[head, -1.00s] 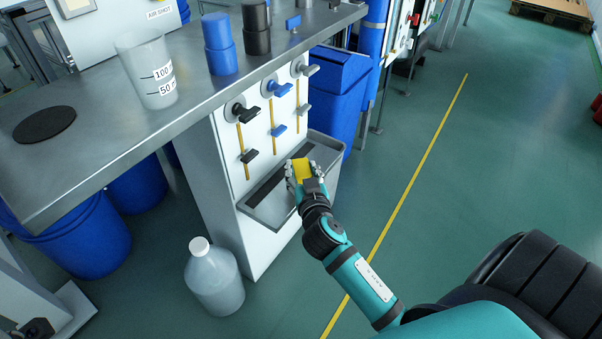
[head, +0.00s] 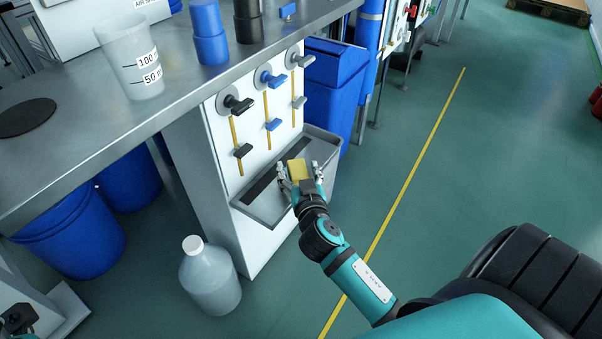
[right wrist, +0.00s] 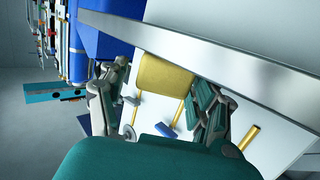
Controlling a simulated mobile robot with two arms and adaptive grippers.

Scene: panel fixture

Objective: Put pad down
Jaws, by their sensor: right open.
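The pad (head: 297,170) is a small yellow block between the fingers of my right gripper (head: 300,174), in front of the white panel's grey tray (head: 262,207) in the head view. The right gripper is open, with a finger standing off on each side of the pad. In the right wrist view the pad (right wrist: 164,78) shows as a yellow face between the spread fingers (right wrist: 158,90). The frames do not clearly show what the pad rests on.
The white panel carries black, blue and grey valve handles (head: 270,78) above the tray. A metal bench top (head: 90,130) with a beaker (head: 130,60) overhangs to the left. A bottle (head: 210,280) stands on the floor, and blue bins (head: 335,95) stand behind. The floor to the right is open.

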